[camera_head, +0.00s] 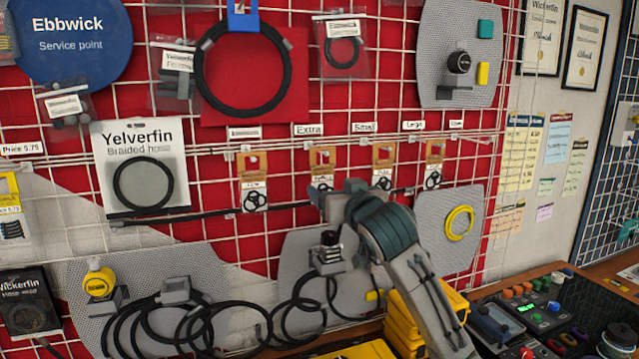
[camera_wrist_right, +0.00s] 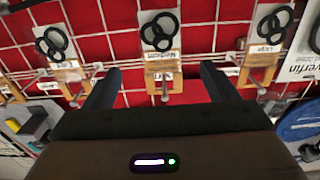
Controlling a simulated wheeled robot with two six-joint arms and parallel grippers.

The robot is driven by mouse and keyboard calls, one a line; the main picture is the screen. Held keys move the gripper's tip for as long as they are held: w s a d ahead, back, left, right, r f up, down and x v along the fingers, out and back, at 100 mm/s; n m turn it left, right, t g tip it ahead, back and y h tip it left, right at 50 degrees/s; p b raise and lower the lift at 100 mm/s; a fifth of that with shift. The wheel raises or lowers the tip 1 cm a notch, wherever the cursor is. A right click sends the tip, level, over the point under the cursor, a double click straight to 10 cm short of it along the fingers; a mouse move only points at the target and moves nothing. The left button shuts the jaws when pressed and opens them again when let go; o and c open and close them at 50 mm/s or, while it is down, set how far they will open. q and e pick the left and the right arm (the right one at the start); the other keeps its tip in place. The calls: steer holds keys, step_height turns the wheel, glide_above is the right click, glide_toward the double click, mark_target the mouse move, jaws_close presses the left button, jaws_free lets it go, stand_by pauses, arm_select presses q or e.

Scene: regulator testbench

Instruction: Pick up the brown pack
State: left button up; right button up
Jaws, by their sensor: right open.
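Several small brown packs with black rings hang in a row on the red-backed wire rack. In the head view they are the far-left pack (camera_head: 253,166), the second pack (camera_head: 321,158), the third pack (camera_head: 383,157) and the far-right pack (camera_head: 434,151). My right gripper (camera_head: 318,193) is open and empty in front of the second pack, partly covering its lower part. In the upside-down right wrist view, one brown pack (camera_wrist_right: 160,68) is centred ahead between the open fingers (camera_wrist_right: 158,83), apparently untouched. My left gripper is not in view.
A Yelverfin braided hose pack (camera_head: 143,165) hangs to the left. Black hose coils (camera_head: 210,325) and a grey regulator panel (camera_head: 460,55) surround the row. Yellow boxes (camera_head: 402,330) and a control panel (camera_head: 520,305) stand below right.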

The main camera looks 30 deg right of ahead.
mark_target(325, 180)
steer(key=p+x, duration=0.2)
steer(key=x, duration=0.2)
steer(key=shift+w+r, duration=0.15)
steer(key=shift+w, duration=0.45)
steer(key=p+x, duration=0.4)
steer(key=shift+w+r, duration=0.1)
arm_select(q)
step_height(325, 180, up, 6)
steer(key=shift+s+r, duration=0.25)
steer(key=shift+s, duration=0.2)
arm_select(e)
steer(key=shift+w+d, duration=0.1)
steer(key=shift+w, duration=0.2)
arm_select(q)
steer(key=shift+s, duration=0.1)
arm_select(e)
steer(key=c, duration=1.1)
